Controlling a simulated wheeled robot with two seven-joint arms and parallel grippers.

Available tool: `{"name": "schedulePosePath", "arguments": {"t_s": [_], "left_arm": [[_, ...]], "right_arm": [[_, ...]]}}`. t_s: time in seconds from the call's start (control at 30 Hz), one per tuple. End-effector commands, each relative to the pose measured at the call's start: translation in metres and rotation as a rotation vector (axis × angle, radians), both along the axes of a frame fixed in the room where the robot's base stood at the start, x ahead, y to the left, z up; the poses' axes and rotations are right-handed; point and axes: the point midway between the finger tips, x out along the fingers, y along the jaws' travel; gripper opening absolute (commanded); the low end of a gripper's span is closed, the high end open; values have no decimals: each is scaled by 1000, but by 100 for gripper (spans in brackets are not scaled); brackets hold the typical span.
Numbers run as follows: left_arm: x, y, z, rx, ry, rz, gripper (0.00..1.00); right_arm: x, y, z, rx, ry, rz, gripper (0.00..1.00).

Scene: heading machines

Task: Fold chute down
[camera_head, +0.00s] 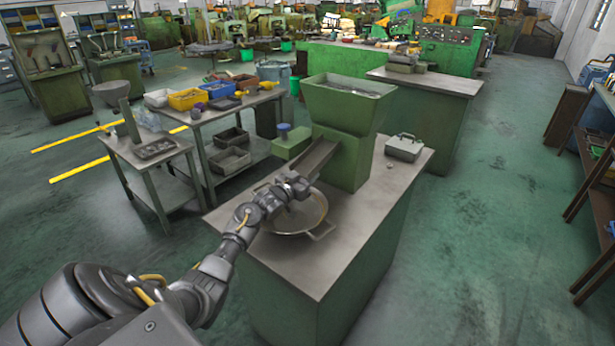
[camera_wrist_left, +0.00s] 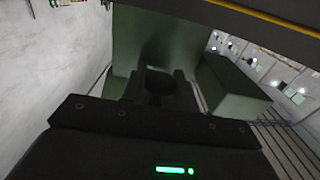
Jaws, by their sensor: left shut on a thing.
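The chute (camera_head: 316,157) is a grey metal trough on the front left of a green hopper machine (camera_head: 345,135). It slopes down to the left from the machine body. My left gripper (camera_head: 297,182) is at the chute's lower end and shut on it; the grip itself is partly hidden by my wrist. In the left wrist view my gripper (camera_wrist_left: 165,82) is dark and the contact is hard to make out, with green machine surfaces (camera_wrist_left: 165,35) close behind. My right gripper is not in view.
A round metal pan (camera_head: 285,222) with handles stands on the bench (camera_head: 330,255) below the chute and my wrist. A grey metal box (camera_head: 404,147) sits at the bench's right. A small green box (camera_head: 291,143) is left of the chute. Tables with bins (camera_head: 189,99) stand behind left.

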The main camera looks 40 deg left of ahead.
Motion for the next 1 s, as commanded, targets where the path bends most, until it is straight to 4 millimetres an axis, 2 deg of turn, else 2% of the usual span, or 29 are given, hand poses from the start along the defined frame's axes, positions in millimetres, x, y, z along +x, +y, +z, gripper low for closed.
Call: {"name": "schedulePosePath", "arguments": {"t_s": [0.13, 0.17, 0.3, 0.63, 1.0], "left_arm": [[0, -1, -1, 0, 2, -1, 0], [0, -1, 0, 0, 2, -1, 33], [0, 0, 0, 0, 1, 0, 49], [-6, 2, 0, 1, -1, 2, 49], [-60, 0, -2, 1, 0, 1, 49]], "right_arm": [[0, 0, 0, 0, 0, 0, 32], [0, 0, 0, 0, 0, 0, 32], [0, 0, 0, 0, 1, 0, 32], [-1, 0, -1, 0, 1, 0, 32], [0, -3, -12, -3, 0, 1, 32]]}}
